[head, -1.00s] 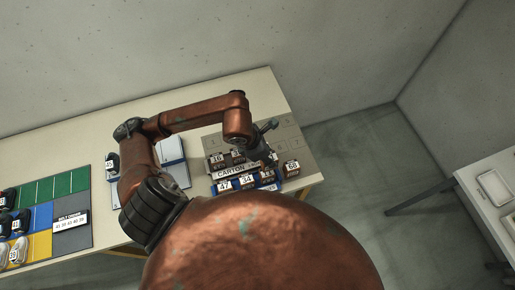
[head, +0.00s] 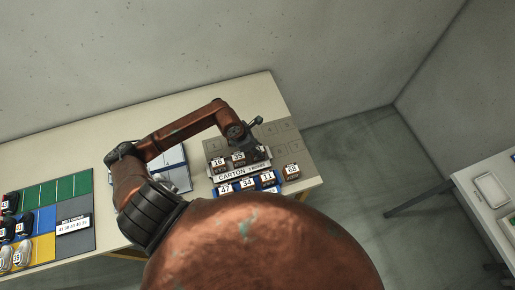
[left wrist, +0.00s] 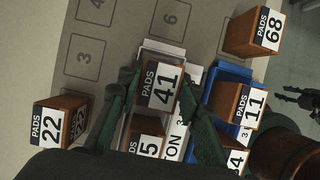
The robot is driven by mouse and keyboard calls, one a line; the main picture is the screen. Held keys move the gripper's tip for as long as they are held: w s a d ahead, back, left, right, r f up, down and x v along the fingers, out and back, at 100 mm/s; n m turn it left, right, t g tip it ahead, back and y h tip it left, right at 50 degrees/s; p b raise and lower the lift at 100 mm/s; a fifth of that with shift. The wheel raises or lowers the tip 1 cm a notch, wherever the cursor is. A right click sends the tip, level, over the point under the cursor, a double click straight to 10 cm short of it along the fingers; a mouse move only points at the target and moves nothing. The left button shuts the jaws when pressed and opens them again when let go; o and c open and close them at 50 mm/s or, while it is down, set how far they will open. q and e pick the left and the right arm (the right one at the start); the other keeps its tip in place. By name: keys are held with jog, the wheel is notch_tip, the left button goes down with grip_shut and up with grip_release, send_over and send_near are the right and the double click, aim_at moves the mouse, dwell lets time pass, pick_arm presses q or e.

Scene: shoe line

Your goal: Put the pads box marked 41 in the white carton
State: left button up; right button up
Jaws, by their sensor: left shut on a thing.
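The pads box marked 41 (left wrist: 161,86) is brown with a white label. It is between the fingers of my left gripper (left wrist: 158,78) in the left wrist view, and the gripper is shut on it. The white carton (left wrist: 166,47) shows beneath and around it; I cannot tell the height of the box above it. In the head view the carton (head: 240,174) holds boxes marked 16 (head: 218,163) and 35 (head: 238,157) in its left part. My left gripper (head: 258,128) is at the carton's far side there, and box 41 is hidden. My right gripper is not clearly in view.
A blue tray (left wrist: 236,70) beside the carton holds boxes marked 47 (head: 225,188), 34 (head: 247,184) and 11 (head: 268,178). Box 68 (head: 292,171) stands to its right. Box 22 (left wrist: 60,120) stands on the grey numbered mat (left wrist: 108,20), which has free squares.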

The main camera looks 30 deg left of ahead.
pick_arm(q)
jog(key=shift+f, duration=0.25)
jog(key=o, duration=1.2)
jog(key=shift+b+v, duration=0.3)
jog(key=shift+v, duration=5.75)
